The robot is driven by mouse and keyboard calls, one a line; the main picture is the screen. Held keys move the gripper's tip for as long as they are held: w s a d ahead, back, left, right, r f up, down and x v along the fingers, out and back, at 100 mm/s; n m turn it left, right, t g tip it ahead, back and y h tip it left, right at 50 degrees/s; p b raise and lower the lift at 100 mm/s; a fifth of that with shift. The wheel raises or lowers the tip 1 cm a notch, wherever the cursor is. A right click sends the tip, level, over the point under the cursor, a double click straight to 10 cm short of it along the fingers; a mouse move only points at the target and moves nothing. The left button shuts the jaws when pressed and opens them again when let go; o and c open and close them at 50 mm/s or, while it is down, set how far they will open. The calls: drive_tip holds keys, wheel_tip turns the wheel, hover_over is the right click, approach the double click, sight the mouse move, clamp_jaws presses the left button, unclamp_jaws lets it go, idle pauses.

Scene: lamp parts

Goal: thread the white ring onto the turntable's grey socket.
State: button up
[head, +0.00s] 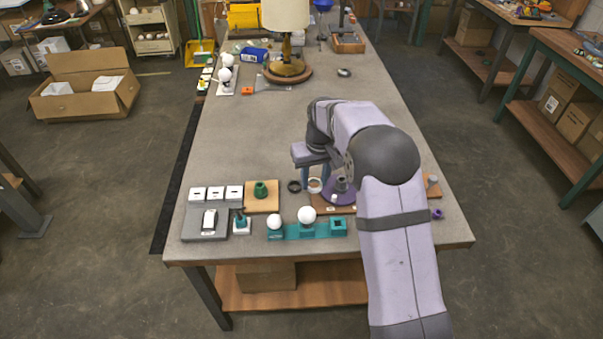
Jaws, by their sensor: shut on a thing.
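The white ring (315,186) is small and sits between the fingertips of my gripper (316,181), which is shut on it. The purple turntable (333,197) is just to the right of the ring, on a brown board. Its grey socket (341,184) stands up from the middle, partly close under my arm. The ring appears beside the socket, not around it. Its exact height above the board cannot be told from this view. My arm hides part of the turntable's right side.
A black ring (294,186) lies just left of my gripper. A wooden board with a green socket (260,189) is further left. A teal holder (300,232) with white bulbs stands in front. A lamp (287,40) stands far back. The middle of the table is clear.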

drive_tip(key=w+d+m+p, duration=0.1)
drive_tip(key=d, duration=0.2)
drive_tip(key=w+d+r+p, duration=0.1)
drive_tip(key=w+d+p, duration=0.1)
drive_tip(key=d, duration=0.1)
drive_tip(key=w+d+m+p, duration=0.1)
drive_tip(key=w+d+p, duration=0.1)
drive_tip(key=d, duration=0.1)
drive_tip(key=shift+w+r+m, duration=0.15)
drive_tip(key=shift+r+m, duration=0.15)
drive_tip(key=shift+w+d+r+m+h, duration=0.15)
drive_tip(key=shift+w+r+m+h, duration=0.2)
drive_tip(key=shift+m, duration=0.25)
drive_tip(key=shift+f+b, duration=1.6)
drive_tip(key=shift+f, duration=0.8)
drive_tip(key=shift+f, duration=0.15)
